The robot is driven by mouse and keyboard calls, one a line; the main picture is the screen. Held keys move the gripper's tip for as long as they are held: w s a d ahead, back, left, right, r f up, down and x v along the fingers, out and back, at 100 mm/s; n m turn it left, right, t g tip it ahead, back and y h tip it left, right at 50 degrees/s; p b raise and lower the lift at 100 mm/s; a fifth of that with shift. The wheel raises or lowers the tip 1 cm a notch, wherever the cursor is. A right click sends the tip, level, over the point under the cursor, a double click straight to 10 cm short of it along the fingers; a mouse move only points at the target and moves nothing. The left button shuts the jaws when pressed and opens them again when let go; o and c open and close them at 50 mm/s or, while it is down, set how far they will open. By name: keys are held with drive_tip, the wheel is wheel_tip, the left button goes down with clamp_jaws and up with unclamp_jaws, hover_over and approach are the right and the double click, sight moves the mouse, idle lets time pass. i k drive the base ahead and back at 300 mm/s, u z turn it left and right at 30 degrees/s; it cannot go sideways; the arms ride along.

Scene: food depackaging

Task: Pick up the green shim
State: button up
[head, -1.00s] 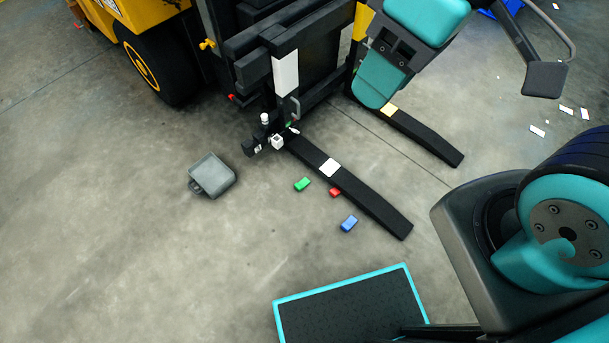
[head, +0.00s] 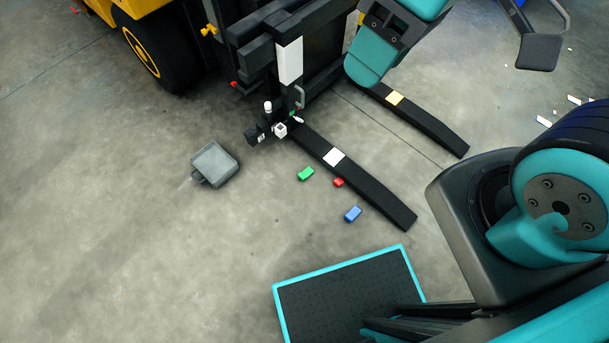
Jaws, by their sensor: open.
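The green shim (head: 305,174) is a small bright green block lying on the concrete floor. It is just left of a long black forklift fork (head: 370,187), apart from it. A small red block (head: 338,182) lies right of the shim, close to the fork. A blue block (head: 352,214) lies further down and right. My teal and black arm links show at the upper right, well above the floor. My gripper cannot be made out in this view, and nothing is seen touching the shim.
A yellow and black forklift (head: 140,40) stands behind. A small fitting with white parts (head: 280,130) stands at the fork's near end. A grey open box (head: 214,164) lies left of the shim. The floor left and below the shim is clear.

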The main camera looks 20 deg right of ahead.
sight(303, 175)
drive_tip(key=u, duration=0.45)
drive_tip(key=k, duration=1.1)
drive_tip(key=u, duration=1)
drive_tip(key=i, duration=1.35)
drive_tip(key=z, duration=0.8)
drive_tip(key=i, duration=0.65)
drive_tip(key=z, duration=1.1)
drive_tip(key=i, duration=0.4)
drive_tip(key=z, duration=0.35)
